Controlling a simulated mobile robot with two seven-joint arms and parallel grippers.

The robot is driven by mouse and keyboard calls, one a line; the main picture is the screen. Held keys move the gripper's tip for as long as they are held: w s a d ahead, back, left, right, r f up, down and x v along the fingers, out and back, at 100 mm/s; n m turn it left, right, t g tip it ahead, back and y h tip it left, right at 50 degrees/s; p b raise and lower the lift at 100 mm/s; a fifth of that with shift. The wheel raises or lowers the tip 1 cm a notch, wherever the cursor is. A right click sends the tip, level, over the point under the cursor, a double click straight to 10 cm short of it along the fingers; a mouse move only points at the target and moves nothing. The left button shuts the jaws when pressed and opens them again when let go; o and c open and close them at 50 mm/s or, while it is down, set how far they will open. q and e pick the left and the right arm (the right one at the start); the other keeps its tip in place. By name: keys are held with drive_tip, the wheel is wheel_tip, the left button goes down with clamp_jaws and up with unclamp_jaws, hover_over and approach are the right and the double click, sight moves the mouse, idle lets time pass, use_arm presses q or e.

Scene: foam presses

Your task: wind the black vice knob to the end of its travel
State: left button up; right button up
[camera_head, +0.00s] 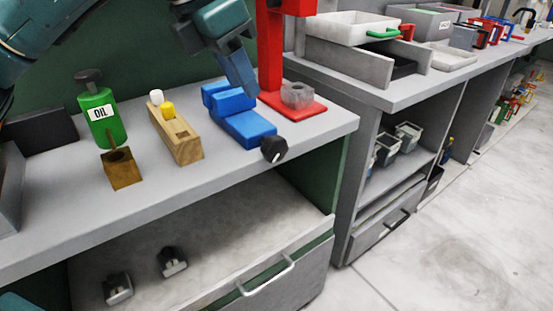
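The blue vice (248,129) sits on the grey workbench near its right front corner. Its round black knob (274,149) faces the front edge of the bench. My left gripper (243,92) reaches down from the top, above and behind the vice's near jaw. It is apart from the knob in the picture. Its fingers overlap the rear of the vice in view, and I cannot tell whether they touch it or how far apart they are. My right gripper is not in view.
Left of the vice are a wooden block (176,135), a green oil can (98,115) and a small brown box (121,170).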

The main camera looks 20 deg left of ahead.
sight(271, 140)
use_arm(q)
drive_tip(key=b+x, duration=0.2)
drive_tip(key=x, duration=1.2)
drive_tip(key=shift+b, duration=0.35)
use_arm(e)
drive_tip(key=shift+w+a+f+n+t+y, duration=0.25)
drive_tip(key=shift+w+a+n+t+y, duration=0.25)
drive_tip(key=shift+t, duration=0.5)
use_arm(q)
drive_tip(key=shift+a, duration=0.1)
drive_tip(key=shift+c, duration=0.3)
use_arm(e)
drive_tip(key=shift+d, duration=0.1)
use_arm(q)
drive_tip(key=shift+r, duration=0.1)
clamp_jaws()
